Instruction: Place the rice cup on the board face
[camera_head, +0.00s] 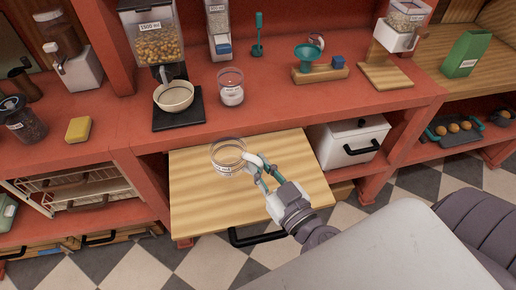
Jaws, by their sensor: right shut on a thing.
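A clear round cup (228,166) with a small white label is at the upper middle of the pulled-out wooden board. I take it to be the rice cup; no clear fill shows in it. My right gripper (254,162) is shut on the cup's right side, its arm coming from the lower right. The cup looks upright. I cannot tell whether its base touches the board or hangs just above it. The board face (200,205) is otherwise bare. My left gripper is not in view.
On the red counter behind stand a clear jar with white contents (231,90), a beige bowl (174,96) on a black plate, and a dispenser (152,35). A white bin (347,146) is right of the board. A yellow sponge (78,130) lies at left.

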